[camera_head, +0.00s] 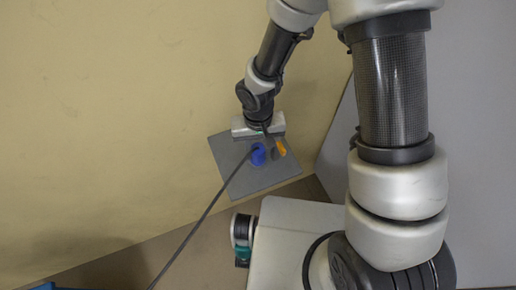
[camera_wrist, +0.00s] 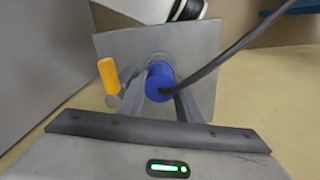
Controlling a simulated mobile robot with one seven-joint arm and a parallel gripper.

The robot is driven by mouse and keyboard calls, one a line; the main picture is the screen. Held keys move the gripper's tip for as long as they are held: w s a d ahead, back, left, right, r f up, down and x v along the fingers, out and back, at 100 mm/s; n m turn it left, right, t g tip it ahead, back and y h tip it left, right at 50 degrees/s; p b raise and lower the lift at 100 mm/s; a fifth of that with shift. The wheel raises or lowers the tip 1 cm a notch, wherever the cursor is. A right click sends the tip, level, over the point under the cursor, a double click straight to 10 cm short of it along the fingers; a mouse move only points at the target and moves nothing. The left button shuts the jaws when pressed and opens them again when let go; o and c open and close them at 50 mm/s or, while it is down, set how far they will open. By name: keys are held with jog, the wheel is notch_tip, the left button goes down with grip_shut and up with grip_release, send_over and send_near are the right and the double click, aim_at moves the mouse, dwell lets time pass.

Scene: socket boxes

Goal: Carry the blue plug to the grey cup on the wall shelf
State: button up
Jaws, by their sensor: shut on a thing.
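The blue plug (camera_head: 258,155) has a dark cable coming out of its end, and it also shows in the wrist view (camera_wrist: 159,82). My gripper (camera_wrist: 161,90) is shut on the plug, one grey finger on each side. The square grey shelf (camera_head: 231,162) lies behind the plug and also shows in the wrist view (camera_wrist: 203,52). A pale round edge shows just beyond the plug in the wrist view. It may be the grey cup, mostly hidden by the plug. I cannot tell whether the plug touches it.
An orange cylinder (camera_wrist: 109,76) with a grey round end stands close beside my left finger in the wrist view. The dark cable (camera_head: 203,217) runs from the plug to the lower left. The tan surface (camera_head: 110,110) left of the shelf is clear.

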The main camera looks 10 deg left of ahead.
jog(key=shift+f, duration=0.3)
jog(key=o, duration=1.2)
jog(key=shift+c, duration=0.2)
jog(key=shift+d, duration=0.1)
jog(key=shift+w+r, duration=0.1)
jog(key=shift+r, duration=0.05)
notch_tip(320, 180, up, 24)
jog(key=p, duration=0.7)
jog(key=shift+a, duration=0.2)
